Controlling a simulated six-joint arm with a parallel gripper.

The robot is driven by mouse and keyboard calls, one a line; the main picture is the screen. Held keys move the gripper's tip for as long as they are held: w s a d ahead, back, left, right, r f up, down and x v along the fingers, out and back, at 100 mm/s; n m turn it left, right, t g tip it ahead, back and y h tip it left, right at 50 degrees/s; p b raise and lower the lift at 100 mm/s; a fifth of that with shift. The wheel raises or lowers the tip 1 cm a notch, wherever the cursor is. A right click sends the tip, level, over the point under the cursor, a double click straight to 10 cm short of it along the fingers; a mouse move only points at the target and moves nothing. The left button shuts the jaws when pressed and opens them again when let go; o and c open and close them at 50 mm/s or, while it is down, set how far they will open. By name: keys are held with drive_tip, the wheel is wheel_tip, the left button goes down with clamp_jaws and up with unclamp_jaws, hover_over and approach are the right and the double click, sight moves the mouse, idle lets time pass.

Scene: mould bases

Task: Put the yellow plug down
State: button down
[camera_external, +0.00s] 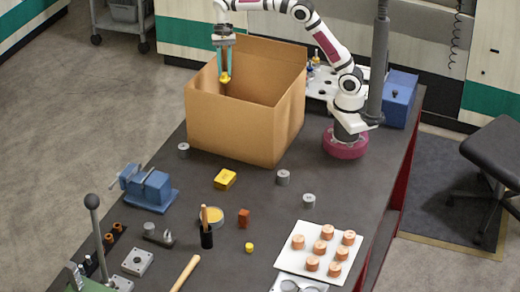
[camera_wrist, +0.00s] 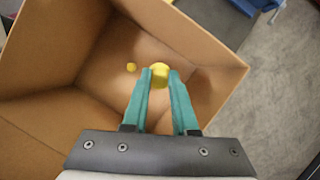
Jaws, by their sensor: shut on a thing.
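My gripper (camera_external: 224,77) is over the open cardboard box (camera_external: 232,128), with its fingers pointing down into the opening. Its teal fingers are shut on a yellow plug (camera_external: 225,78). In the wrist view, the held yellow plug (camera_wrist: 160,75) shows between the fingertips (camera_wrist: 160,78). A second small yellow piece (camera_wrist: 131,67) lies inside the box, to the left of the held one. The box's inside walls and floor show around my gripper in the wrist view. Another small yellow plug (camera_external: 249,248) stands on the dark table.
The box walls (camera_wrist: 200,35) rise around the gripper. On the table are a yellow block (camera_external: 225,179), a blue vise (camera_external: 147,188), several grey cylinders (camera_external: 283,177) and a white plate (camera_external: 300,262) with several copper-coloured pieces. Bare table lies between the box and these.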

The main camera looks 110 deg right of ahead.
drive_tip(key=s+d+r+n+g, duration=0.1)
drive_tip(key=s+d+n+g, duration=0.15)
drive_tip(key=s+n, duration=0.4)
drive_tip(key=shift+m, duration=0.55)
drive_tip(key=f, duration=1.7)
drive_tip(key=s+f, duration=0.1)
drive_tip(key=f, duration=0.8)
drive_tip(key=shift+d+f, duration=0.1)
drive_tip(key=shift+f, duration=0.25)
drive_tip(key=c, duration=0.7)
unclamp_jaws()
drive_tip(key=shift+f, duration=0.15)
drive_tip(key=s+v, duration=0.1)
drive_tip(key=v, duration=1.1)
drive_tip(key=shift+w, duration=0.35)
